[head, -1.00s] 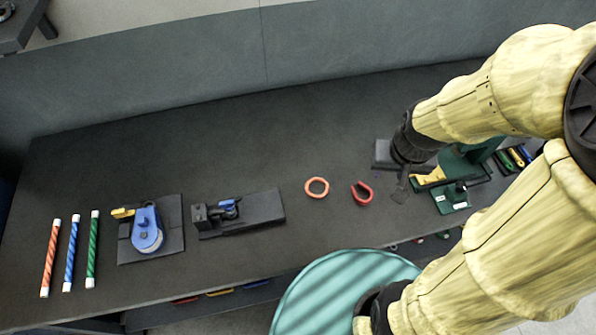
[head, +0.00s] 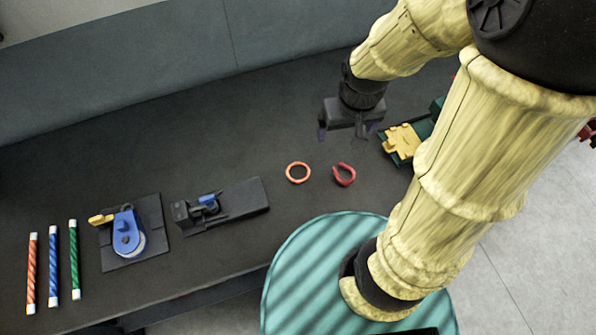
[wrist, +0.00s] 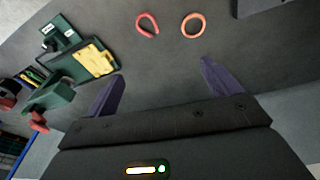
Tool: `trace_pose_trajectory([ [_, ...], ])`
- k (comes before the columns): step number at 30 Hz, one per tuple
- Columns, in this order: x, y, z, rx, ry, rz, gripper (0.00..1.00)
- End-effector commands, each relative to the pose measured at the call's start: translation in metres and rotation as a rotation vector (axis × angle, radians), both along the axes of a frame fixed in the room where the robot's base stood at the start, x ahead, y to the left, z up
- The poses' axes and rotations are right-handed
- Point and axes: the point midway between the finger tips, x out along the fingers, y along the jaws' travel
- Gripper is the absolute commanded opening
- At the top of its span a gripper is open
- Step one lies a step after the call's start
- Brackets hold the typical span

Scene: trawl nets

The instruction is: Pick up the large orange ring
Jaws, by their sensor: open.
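The large orange ring (head: 298,172) lies flat on the dark table, near the middle of the head view. In the wrist view the orange ring (wrist: 193,26) lies beyond my fingertips, towards the top. A red, open-sided hook-like piece (head: 344,175) lies just right of the ring, apart from it; it also shows in the wrist view (wrist: 147,25). My gripper (head: 347,137) is above the table, up and to the right of the ring in the head view. Its two purple fingers (wrist: 160,78) are wide apart with nothing between them.
A black device (head: 235,207) on a plate and a blue pulley block (head: 125,233) stand left of the ring. Several striped rods (head: 54,262) lie at far left. A green and yellow tool (head: 404,142) is at right. Table around the ring is clear.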

Motion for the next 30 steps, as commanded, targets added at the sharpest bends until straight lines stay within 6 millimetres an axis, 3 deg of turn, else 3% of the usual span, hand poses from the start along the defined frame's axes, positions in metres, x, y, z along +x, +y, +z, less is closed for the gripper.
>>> trace_pose_trajectory([
  [9, 0.052, 0.077, -0.042, -0.119, 0.243, 0.465, 0.89],
  [15, 0.073, 0.131, -0.074, -0.194, 0.368, 0.732, 0.89],
  [18, 0.078, 0.148, -0.085, -0.219, 0.405, 0.814, 0.89],
  [22, 0.080, 0.157, -0.091, -0.234, 0.424, 0.857, 0.89],
  [30, 0.080, 0.157, -0.091, -0.235, 0.424, 0.857, 0.89],
])
